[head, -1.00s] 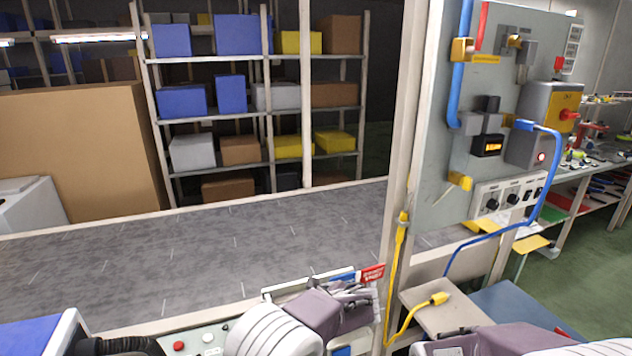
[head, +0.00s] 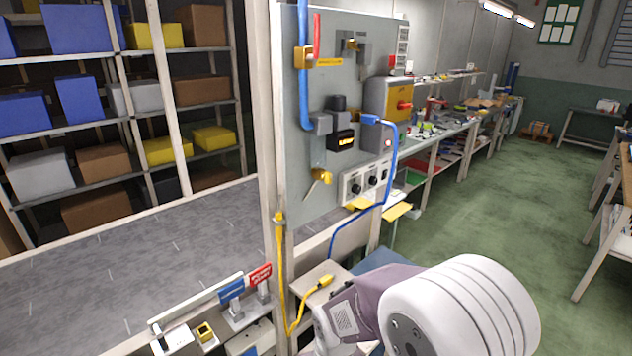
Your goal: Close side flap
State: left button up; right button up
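No part is clearly identifiable as the side flap. A beige flat panel (head: 308,290) juts out below the grey control board (head: 335,150), with a yellow plug (head: 325,281) lying on it; I cannot tell whether it is the flap. My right arm comes in at the bottom, its white joint and mauve link just right of this panel. The link hides part of the area below. The fingertips of my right gripper do not show. My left arm and gripper are out of view.
The grey conveyor belt (head: 130,270) runs along the left, behind a rail with blue and red tags (head: 261,275). A yellow cable hangs on the post (head: 271,160). A blue cable (head: 388,185) loops off the board. Green floor (head: 490,210) is open at the right.

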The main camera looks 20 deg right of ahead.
aim_at(394, 212)
jog(key=l, duration=0.45)
jog(key=i+l+z, duration=0.1)
jog(key=l, duration=0.35)
jog(key=i+l, duration=0.15)
jog(key=l, duration=0.35)
jog(key=l+z, duration=0.1)
jog(key=l, duration=0.35)
jog(key=i+l, duration=0.15)
jog(key=l, duration=0.3)
jog(key=i+l+z, duration=0.1)
jog(key=l, duration=0.35)
jog(key=i+l, duration=0.15)
jog(key=l, duration=0.3)
jog(key=i+l+u, duration=0.1)
jog(key=l+u, duration=1.3)
